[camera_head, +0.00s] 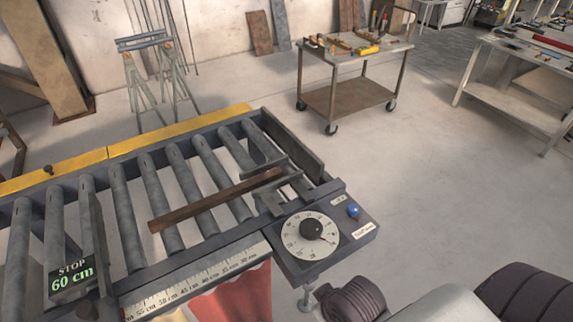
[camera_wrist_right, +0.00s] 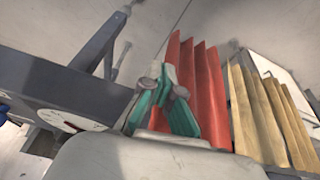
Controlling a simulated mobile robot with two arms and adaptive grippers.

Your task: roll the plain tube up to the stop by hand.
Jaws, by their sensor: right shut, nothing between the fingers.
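A long brown tube (camera_head: 215,201) lies slantwise across the grey rollers of the roller bench. Its right end is beside the dark bracket at the bench's right end. Its left end is over the middle rollers, well to the right of the stop (camera_head: 98,235). The stop is an upright dark plate with a display (camera_head: 72,278) reading "STOP 60 cm". Whether the tube is plain on all sides cannot be seen. My right gripper (camera_wrist_right: 167,90) shows in the right wrist view, its teal-padded fingers together and empty, in front of red folded material. My left gripper is not in view.
A round dial (camera_head: 311,236) and blue knob (camera_head: 353,211) sit on the bench's right corner. A ruler (camera_head: 200,285) runs along the front edge. Red folds (camera_wrist_right: 204,85) and yellow folds (camera_wrist_right: 265,115) hang nearby. A tool cart (camera_head: 350,98) stands behind; the floor right of the bench is clear.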

